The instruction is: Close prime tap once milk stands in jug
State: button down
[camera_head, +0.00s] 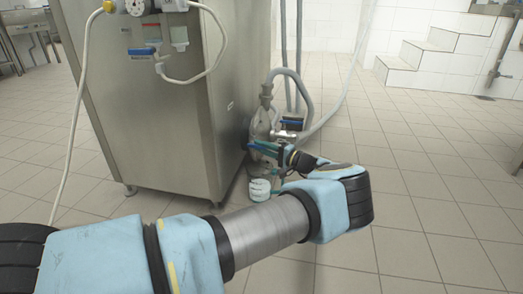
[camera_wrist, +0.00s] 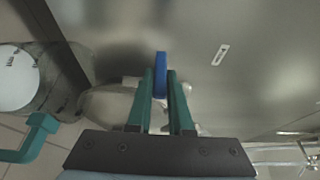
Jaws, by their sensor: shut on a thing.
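My gripper (camera_head: 262,149) is low beside the pump at the steel cabinet's right side. In the wrist view, the two teal fingers (camera_wrist: 160,85) are shut on a narrow blue handle (camera_wrist: 161,62), which I take to be the prime tap's lever. Its body is mostly hidden behind the fingers. The jug (camera_head: 259,189) stands on the floor below my gripper. In the wrist view, the jug (camera_wrist: 38,92) is at the left edge, with a pale round area inside that looks like milk; its level is unclear. A teal handle (camera_wrist: 38,135) shows beside it.
The steel cabinet (camera_head: 165,100) rises close to the left of my gripper. A steel pump (camera_head: 262,118) with grey hoses (camera_head: 300,85) stands behind it. Another blue handle (camera_head: 292,123) is near the pump. Tiled floor (camera_head: 430,190) is open to the right, before white steps (camera_head: 425,62).

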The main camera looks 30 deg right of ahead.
jog(key=shift+a+f, duration=0.1)
jog(key=c, duration=0.8)
grip_release()
jog(key=p+v, duration=0.3)
jog(key=v, duration=0.7)
jog(key=shift+s+d, duration=0.25)
jog(key=shift+s, duration=0.05)
jog(key=shift+s, duration=0.1)
